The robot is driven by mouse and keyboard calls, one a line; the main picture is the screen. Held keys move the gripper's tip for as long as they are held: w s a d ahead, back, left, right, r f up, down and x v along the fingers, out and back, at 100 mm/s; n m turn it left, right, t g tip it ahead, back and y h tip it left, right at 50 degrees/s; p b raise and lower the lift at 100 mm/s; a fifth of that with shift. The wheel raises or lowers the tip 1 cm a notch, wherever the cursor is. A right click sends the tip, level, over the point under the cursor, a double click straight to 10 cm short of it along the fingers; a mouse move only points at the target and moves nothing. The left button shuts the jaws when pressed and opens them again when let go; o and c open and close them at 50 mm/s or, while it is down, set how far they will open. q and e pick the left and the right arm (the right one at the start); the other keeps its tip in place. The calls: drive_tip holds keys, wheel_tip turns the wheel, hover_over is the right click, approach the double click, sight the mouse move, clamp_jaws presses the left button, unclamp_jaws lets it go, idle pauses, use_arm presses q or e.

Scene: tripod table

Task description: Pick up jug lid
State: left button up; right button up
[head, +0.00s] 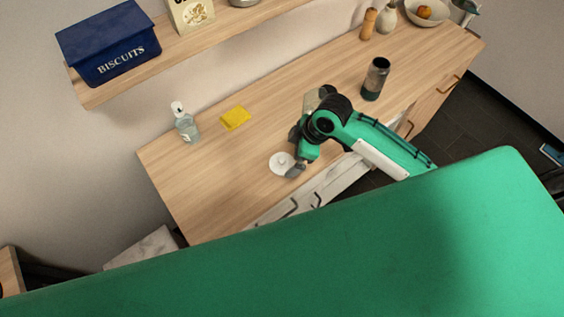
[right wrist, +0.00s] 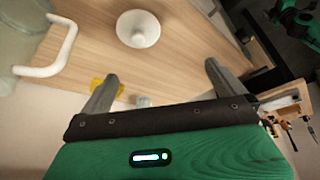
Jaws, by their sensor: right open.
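The jug lid (head: 280,162) is a white round disc with a small knob, lying flat on the wooden counter near its front edge. In the right wrist view the lid (right wrist: 138,27) is beyond the fingertips, nearer the left finger. My right gripper (head: 296,168) is open and empty, just beside the lid in the head view; its fingers (right wrist: 162,70) are apart. A translucent jug (right wrist: 22,35) with a white handle stands at the left of the wrist view. In the head view the jug (head: 312,99) is partly hidden behind my right arm. My left gripper is not in view.
On the counter (head: 210,190) are a soap bottle (head: 186,125), a yellow sponge (head: 235,118), a dark tumbler (head: 375,79), a wooden mill (head: 368,23) and a fruit bowl (head: 427,12). A shelf with a blue biscuit tin (head: 108,42) is above. The counter left of the lid is clear.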

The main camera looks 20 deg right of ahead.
drive_tip(key=w+d+n, duration=0.1)
drive_tip(key=w+d, duration=0.1)
drive_tip(key=w, duration=0.1)
drive_tip(key=p, duration=0.2)
hover_over(282, 159)
drive_tip(key=d, duration=0.1)
drive_tip(key=shift+g, duration=0.3)
drive_tip(key=f, duration=0.5)
drive_tip(key=shift+s+d+f, duration=0.15)
drive_tip(key=shift+s+f, duration=0.2)
drive_tip(key=shift+f, duration=0.6)
drive_tip(key=shift+a+f+p, duration=0.25)
drive_tip(key=shift+f+p, duration=0.15)
drive_tip(key=shift+p, duration=0.35)
drive_tip(key=x, duration=0.1)
drive_tip(key=p+x, duration=0.1)
drive_tip(key=x, duration=0.1)
drive_tip(key=shift+d+f+p, duration=0.1)
drive_tip(key=shift+d+p, duration=0.1)
drive_tip(key=shift+p, duration=0.1)
drive_tip(key=shift+w+a+f, duration=0.15)
drive_tip(key=shift+a+f, duration=0.05)
drive_tip(key=shift+f, duration=0.45)
drive_tip(key=c, duration=1)
